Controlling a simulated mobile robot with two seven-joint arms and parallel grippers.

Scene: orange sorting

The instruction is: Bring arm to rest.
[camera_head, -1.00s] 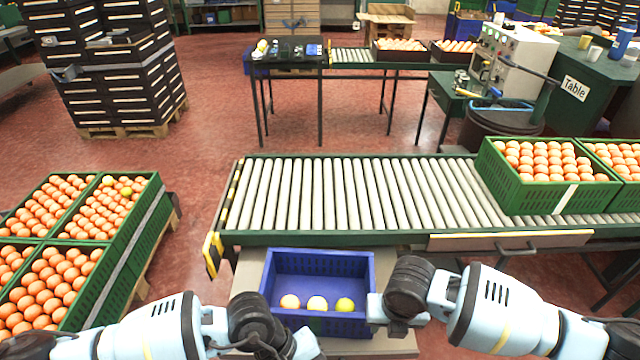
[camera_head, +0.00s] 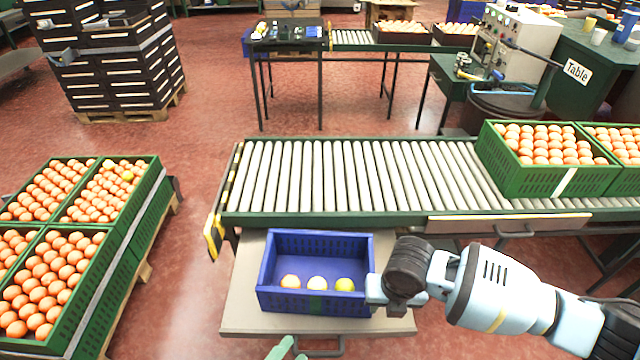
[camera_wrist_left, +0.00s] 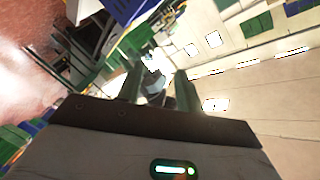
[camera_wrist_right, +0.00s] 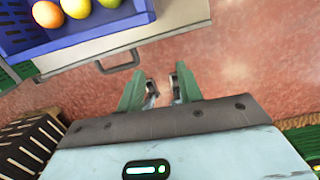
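My left gripper (camera_head: 285,348) shows only its green fingertips at the bottom edge of the head view, nearer than the blue crate. In the left wrist view its fingers (camera_wrist_left: 158,88) stand apart with nothing held, facing up toward the bright ceiling. My right arm reaches in from the right, its wrist beside the blue crate's right front corner. The right gripper's fingers are unclear in the head view. In the right wrist view they (camera_wrist_right: 159,88) are apart and empty above the red floor. The blue crate (camera_head: 318,302) holds three fruits (camera_head: 317,284), orange to yellow-green.
The blue crate stands on a beige stand (camera_head: 243,300) with a front handle. Behind it runs a roller conveyor (camera_head: 350,178), with green crates (camera_head: 530,180) of oranges at its right. More full green crates (camera_head: 130,225) stand at the left. Red floor is clear between.

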